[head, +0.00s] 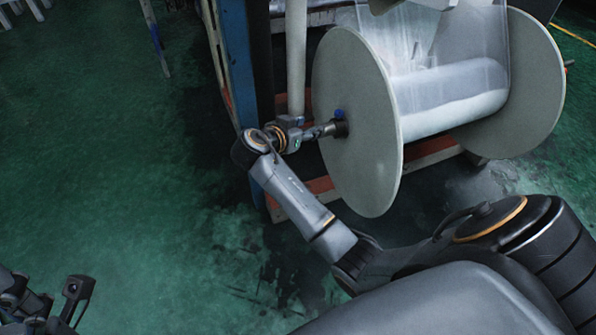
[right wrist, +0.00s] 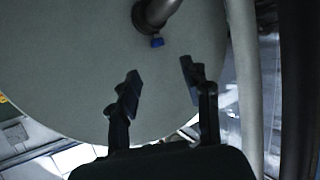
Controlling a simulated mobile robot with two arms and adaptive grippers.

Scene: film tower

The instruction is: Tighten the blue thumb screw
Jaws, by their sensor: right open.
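The blue thumb screw (head: 339,113) sits on the dark collar at the hub of the large spool (head: 345,165). It shows as a small blue knob in the right wrist view (right wrist: 157,42), against the dark collar (right wrist: 150,18) and the pale flange. My right gripper (right wrist: 160,76) is open and empty. Its two dark fingertips are apart, short of the screw, with the screw roughly between them in the picture. In the head view my right gripper (head: 324,131) is close to the hub, its fingers small and hard to make out. My left gripper (head: 52,303) is low at the left edge, partly cut off, far from the spool.
The spool carries clear film wound on its core (head: 448,98) between two flanges. A blue upright post (head: 236,60) and an orange-red base rail (head: 310,192) stand beside it. The green floor (head: 110,150) at the left is open.

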